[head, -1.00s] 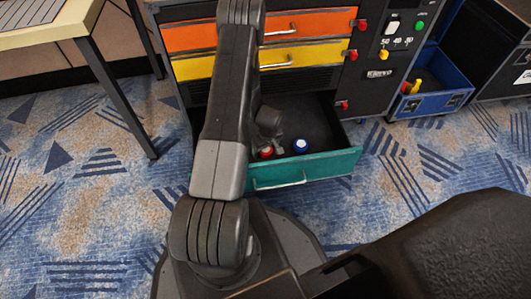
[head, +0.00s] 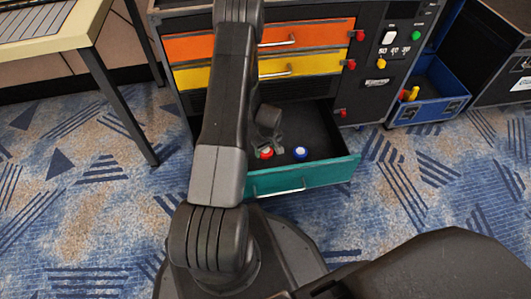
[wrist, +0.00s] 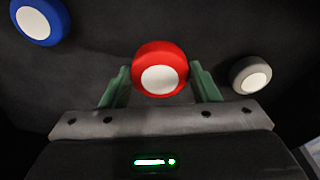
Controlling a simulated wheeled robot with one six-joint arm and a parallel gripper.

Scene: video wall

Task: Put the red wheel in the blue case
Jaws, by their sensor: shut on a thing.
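The red wheel (wrist: 160,70) has a white hub and sits between the two green fingers of my gripper (wrist: 162,85) in the wrist view. My gripper is shut on it. In the head view the red wheel (head: 266,153) shows at the front of the open teal drawer (head: 305,180), with my gripper (head: 270,140) just above it, partly hidden by my arm. The open blue case (head: 430,110) stands on the floor to the right of the cabinet and holds something yellow and a small red thing.
A blue wheel (head: 300,153) lies in the drawer to the right of the red one. A grey wheel (wrist: 250,75) shows in the wrist view. Orange (head: 300,35) and yellow (head: 300,66) drawers are shut above. A black case (head: 505,65) stands at far right.

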